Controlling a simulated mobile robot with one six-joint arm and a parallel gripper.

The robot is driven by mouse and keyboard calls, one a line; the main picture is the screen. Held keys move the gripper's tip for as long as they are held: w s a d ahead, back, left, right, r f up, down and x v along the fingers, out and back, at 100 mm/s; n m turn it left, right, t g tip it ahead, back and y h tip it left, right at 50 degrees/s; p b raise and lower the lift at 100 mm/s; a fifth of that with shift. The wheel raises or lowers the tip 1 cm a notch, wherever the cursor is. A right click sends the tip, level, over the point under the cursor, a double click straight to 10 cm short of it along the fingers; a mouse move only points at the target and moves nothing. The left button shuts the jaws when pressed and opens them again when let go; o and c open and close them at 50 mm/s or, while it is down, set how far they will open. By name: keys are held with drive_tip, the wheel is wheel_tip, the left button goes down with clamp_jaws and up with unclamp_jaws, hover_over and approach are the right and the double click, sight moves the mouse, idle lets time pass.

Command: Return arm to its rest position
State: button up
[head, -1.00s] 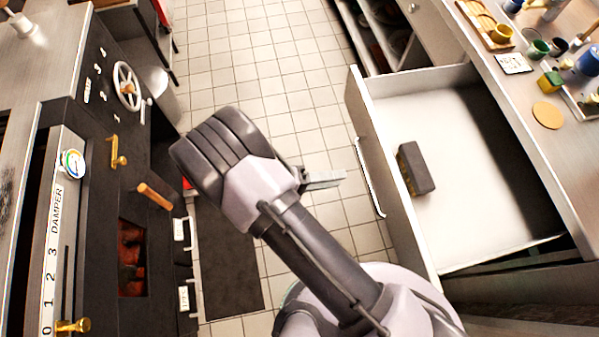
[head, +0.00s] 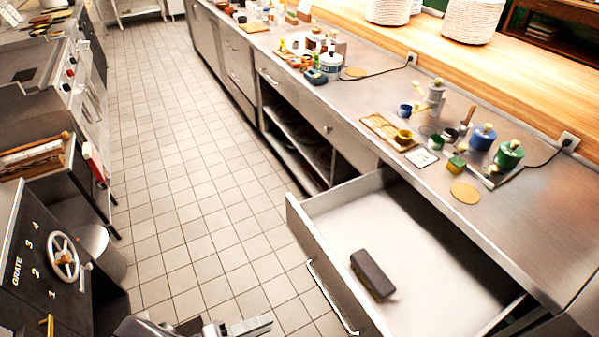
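My gripper (head: 250,326) shows at the bottom edge of the head view, with part of my arm beside it on the left. It is over the tiled floor, to the left of the open drawer. Its grey fingers are small and partly cut off, so I cannot tell whether they are open or shut. I see nothing held in it. Most of my arm is out of the picture.
An open drawer (head: 440,262) juts out at the right with a dark block (head: 372,275) in it. A counter (head: 520,235) bears cups and pots. A black stove panel with a handwheel (head: 63,257) stands at the left. The tiled floor (head: 190,200) between is clear.

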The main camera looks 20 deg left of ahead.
drive_tip(key=w+d+r+m+g+y, duration=0.2)
drive_tip(key=w+d+r+m+g, duration=0.15)
drive_tip(key=d+r+g, duration=0.45)
drive_tip(key=w+d+r+m+g+y, duration=0.2)
drive_tip(key=w+d+r+m+g, duration=0.15)
drive_tip(key=d+r, duration=0.45)
drive_tip(key=s+d+r+m+t+y, duration=0.2)
drive_tip(key=d+r+m+t+y, duration=0.1)
drive_tip(key=r, duration=0.4)
drive_tip(key=s+d+r+m+t+y, duration=0.2)
drive_tip(key=d+r+m+t+y, duration=0.1)
drive_tip(key=d+r+y, duration=0.3)
drive_tip(key=shift+s+d+r, duration=0.35)
drive_tip(key=shift+d+r, duration=0.55)
drive_tip(key=shift+r, duration=0.05)
drive_tip(key=shift+a+t, duration=0.1)
drive_tip(key=shift+t, duration=0.15)
